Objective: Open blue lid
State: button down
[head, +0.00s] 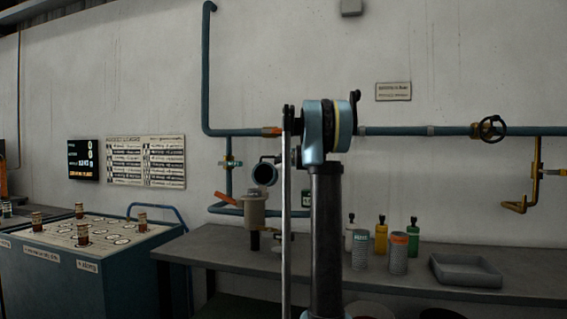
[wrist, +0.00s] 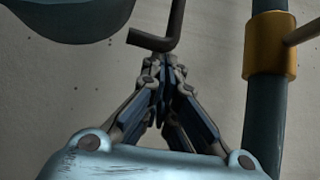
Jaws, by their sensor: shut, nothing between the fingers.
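A blue round lid-like piece (head: 264,174) with a dark, hollow-looking face stands tilted above a beige cylinder (head: 254,208) at the back of the bench. I cannot tell whether it is hinged to the cylinder. In the wrist view a blue-grey curved edge (wrist: 70,18), probably the same piece, fills the top left. A dark bent rod (wrist: 172,35) hangs just ahead of my fingertips; I cannot tell if they touch it. My gripper (wrist: 165,65) is shut and empty, its fingertips together. In the head view my arm hides the gripper.
A blue pipe (wrist: 265,110) with a yellow collar runs close on the gripper's right. The grey bench (head: 225,250) holds several bottles, two cans (head: 398,253) and a grey tray (head: 465,271). A blue console (head: 80,250) with knobs stands left.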

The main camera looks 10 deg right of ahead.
dwell(0.3)
jog(key=s+a+r, duration=0.2)
jog(key=s+a, duration=0.1)
jog(key=s, duration=0.3)
jog(key=shift+r, duration=0.35)
jog(key=shift+w+d, duration=0.1)
